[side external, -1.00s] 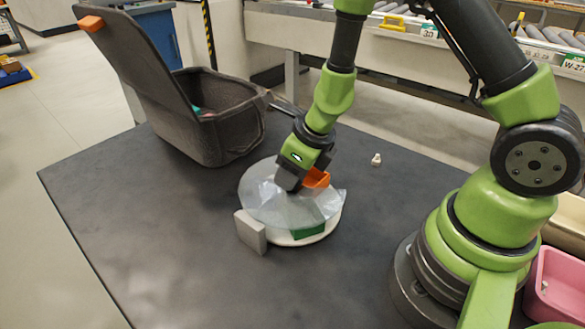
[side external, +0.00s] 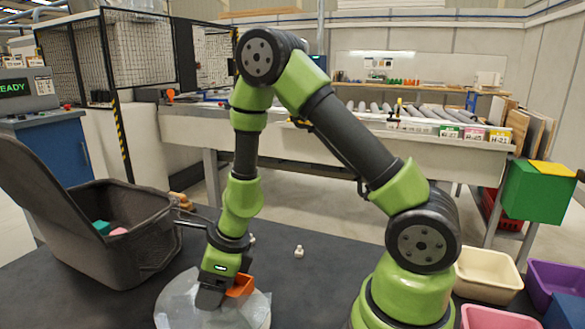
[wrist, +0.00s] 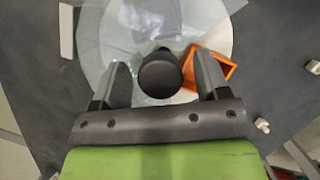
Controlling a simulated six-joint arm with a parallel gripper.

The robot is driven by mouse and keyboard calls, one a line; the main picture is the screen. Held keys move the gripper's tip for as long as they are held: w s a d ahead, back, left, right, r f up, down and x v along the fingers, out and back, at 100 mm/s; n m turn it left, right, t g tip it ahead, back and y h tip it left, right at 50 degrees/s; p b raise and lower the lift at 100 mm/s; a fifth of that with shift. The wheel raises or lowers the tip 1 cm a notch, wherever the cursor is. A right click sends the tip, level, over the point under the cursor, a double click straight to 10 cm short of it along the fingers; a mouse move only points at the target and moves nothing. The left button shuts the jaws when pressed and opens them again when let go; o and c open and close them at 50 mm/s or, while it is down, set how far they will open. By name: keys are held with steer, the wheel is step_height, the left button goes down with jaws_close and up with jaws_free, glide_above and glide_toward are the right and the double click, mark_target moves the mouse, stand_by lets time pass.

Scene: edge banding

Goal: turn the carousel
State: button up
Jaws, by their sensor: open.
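The carousel (side external: 176,300) is a round pale disc on the dark table, cut off by the bottom edge of the side external view. In the wrist view the carousel (wrist: 218,22) has clear, film-like sheets over it and a round black knob (wrist: 159,76) near its middle. An orange open box (wrist: 222,68) sits on the disc beside the right finger; it also shows in the side external view (side external: 240,288). My gripper (wrist: 162,68) is open, pointing down at the disc, with one finger either side of the knob and visible gaps. In the side external view my gripper (side external: 211,298) hides the knob.
A light grey block (wrist: 66,30) stands just left of the disc. A dark open case (side external: 115,240) with coloured pieces stands at left. Small white pieces (side external: 299,251) lie behind the disc. Pink (side external: 495,318) and cream (side external: 487,272) bins are at right.

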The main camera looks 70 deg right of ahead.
steer(key=n, duration=0.2)
steer(key=n+g+y, duration=0.1)
steer(key=n, duration=0.2)
steer(key=shift+y, duration=0.3)
steer(key=n+g, duration=0.1)
steer(key=n, duration=0.2)
steer(key=n+g, duration=0.1)
steer(key=n, duration=0.1)
steer(key=shift+n+y, duration=0.4)
steer(key=n+g, duration=0.2)
steer(key=n, duration=0.2)
steer(key=n+g, duration=0.1)
steer(key=n, duration=0.2)
steer(key=n+g+h, duration=0.1)
steer(key=n, duration=0.2)
steer(key=v, duration=1.1)
steer(key=s+a+r+n+t+h, duration=0.1)
steer(key=s+a+r+n+t, duration=0.2)
steer(key=s+r+t, duration=0.55)
steer(key=s+a+r+n+t, duration=0.1)
steer(key=s+r, duration=0.4)
steer(key=s, duration=0.5)
steer(key=shift+a+n+t+h, duration=0.3)
steer(key=shift+n+t, duration=0.05)
steer(key=shift+n, duration=0.35)
